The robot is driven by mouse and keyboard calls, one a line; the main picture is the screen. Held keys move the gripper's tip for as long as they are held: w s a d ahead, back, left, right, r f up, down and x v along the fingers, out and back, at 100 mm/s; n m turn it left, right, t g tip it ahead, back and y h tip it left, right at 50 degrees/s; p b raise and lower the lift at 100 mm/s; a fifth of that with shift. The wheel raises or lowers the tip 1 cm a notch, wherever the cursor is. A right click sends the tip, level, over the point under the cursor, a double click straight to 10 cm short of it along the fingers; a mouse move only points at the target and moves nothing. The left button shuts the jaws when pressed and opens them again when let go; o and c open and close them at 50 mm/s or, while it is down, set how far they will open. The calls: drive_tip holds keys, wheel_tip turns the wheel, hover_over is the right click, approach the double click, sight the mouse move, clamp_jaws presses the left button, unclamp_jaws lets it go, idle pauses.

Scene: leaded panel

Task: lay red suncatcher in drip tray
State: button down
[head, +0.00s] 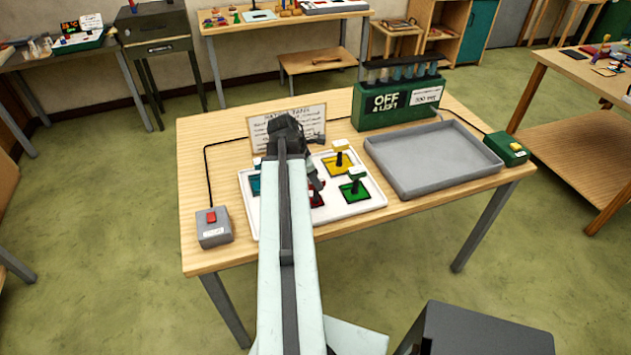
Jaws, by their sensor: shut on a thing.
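The red suncatcher (317,201) shows as a small red patch with a dark edge, partly hidden behind my arm and gripper. It is at the white board (347,208); I cannot tell whether it rests on it or is slightly raised. My gripper (318,187) points down over the red suncatcher and is shut on it, though its fingertips are hard to make out. The drip tray (397,186) is a wide, shallow grey tray on the right of the table, and it is empty.
A yellow piece (338,164) and a green piece (354,192) with knobs sit on the white board, with a blue one (255,184) at left. A green rack (400,104) stands behind. Switch boxes stand at left (213,228) and right (507,149).

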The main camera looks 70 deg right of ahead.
drive_tip(key=shift+s+f, duration=0.1)
drive_tip(key=shift+f, duration=0.05)
drive_tip(key=c, duration=1.1)
unclamp_jaws()
drive_tip(key=shift+o, duration=0.2)
drive_tip(key=shift+r+p, duration=0.35)
drive_tip(key=shift+r, duration=0.15)
drive_tip(key=p+v, duration=1)
drive_tip(key=v, duration=0.1)
drive_tip(key=shift+r, duration=0.2)
